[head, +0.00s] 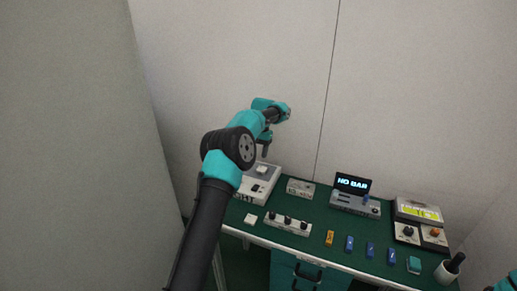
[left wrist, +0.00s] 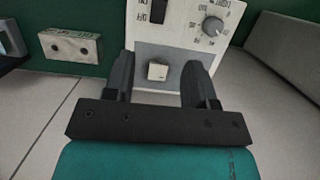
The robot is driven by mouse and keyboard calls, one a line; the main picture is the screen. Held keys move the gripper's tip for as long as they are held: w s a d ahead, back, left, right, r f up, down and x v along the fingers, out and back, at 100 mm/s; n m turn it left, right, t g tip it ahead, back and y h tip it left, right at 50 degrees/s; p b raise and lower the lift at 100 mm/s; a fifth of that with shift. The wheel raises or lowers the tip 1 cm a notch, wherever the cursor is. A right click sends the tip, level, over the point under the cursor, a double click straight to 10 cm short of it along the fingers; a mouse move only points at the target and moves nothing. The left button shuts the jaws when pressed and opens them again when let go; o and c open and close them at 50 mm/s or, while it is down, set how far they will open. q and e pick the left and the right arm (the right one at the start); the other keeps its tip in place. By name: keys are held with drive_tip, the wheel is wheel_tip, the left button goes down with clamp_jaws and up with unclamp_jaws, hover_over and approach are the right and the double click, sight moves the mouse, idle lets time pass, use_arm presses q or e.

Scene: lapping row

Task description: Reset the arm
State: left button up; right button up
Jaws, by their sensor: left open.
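My left arm reaches up from the bottom of the head view. Its gripper (head: 265,150) hangs above the white device (head: 262,186) at the left end of the bench. In the left wrist view the two dark fingers (left wrist: 160,88) are apart, with nothing held. Between them, beyond the tips, shows a white square button (left wrist: 157,71) on the grey panel of the white device (left wrist: 182,15).
A small block with two holes (head: 300,188) stands right of the device. Pale walls rise behind.

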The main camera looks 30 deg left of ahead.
use_arm(q)
drive_tip(key=shift+v, duration=0.8)
drive_tip(key=shift+d, duration=0.1)
